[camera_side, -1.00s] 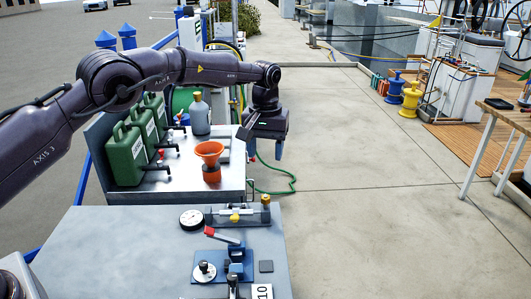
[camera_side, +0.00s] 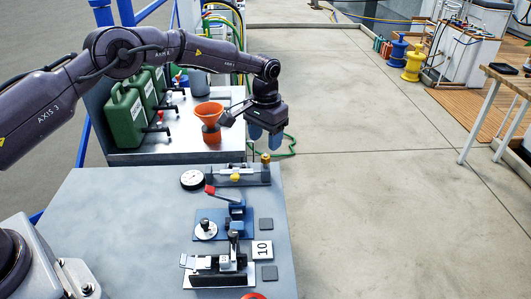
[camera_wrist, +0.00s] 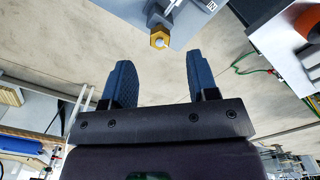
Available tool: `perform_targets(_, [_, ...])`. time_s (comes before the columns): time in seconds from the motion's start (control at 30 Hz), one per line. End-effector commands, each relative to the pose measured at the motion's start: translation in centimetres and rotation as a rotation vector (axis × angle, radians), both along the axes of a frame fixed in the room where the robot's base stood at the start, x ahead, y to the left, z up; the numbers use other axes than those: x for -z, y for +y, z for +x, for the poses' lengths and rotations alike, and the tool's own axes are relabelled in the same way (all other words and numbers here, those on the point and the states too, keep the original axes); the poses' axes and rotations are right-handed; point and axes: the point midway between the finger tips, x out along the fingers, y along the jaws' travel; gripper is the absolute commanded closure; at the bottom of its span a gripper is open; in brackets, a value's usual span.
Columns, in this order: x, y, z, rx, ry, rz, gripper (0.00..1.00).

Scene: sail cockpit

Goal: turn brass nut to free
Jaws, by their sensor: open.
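The brass nut (camera_side: 265,158) stands at the right end of the grey fixture (camera_side: 238,179) near the right edge of the bench. In the wrist view the nut (camera_wrist: 158,38) is a gold hexagon with a pale round centre, at the end of a grey block. My gripper (camera_side: 265,138) points down just above and behind the nut in the side view. In the wrist view my gripper (camera_wrist: 160,64) has two blue fingers wide apart with nothing between them. The nut lies just beyond the fingertips, roughly centred on the gap, not between the fingers.
A round dial (camera_side: 193,180) sits left of the fixture. A red-handled clamp (camera_side: 236,213) and another clamp device (camera_side: 225,268) are nearer on the bench. An orange funnel (camera_side: 208,113) and green cans (camera_side: 126,118) stand behind.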

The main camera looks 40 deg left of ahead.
Motion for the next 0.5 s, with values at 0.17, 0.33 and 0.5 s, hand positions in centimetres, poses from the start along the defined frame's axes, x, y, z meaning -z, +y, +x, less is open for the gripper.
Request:
perform_targets(0.17, [3.2, 0.0, 0.0, -0.001, 0.001, -0.001, 0.46])
perform_targets(0.33, [4.8, 0.0, 0.0, -0.001, -0.001, 0.000, 0.46])
perform_targets(0.5, [5.3, 0.0, 0.0, -0.001, -0.001, 0.000, 0.46])
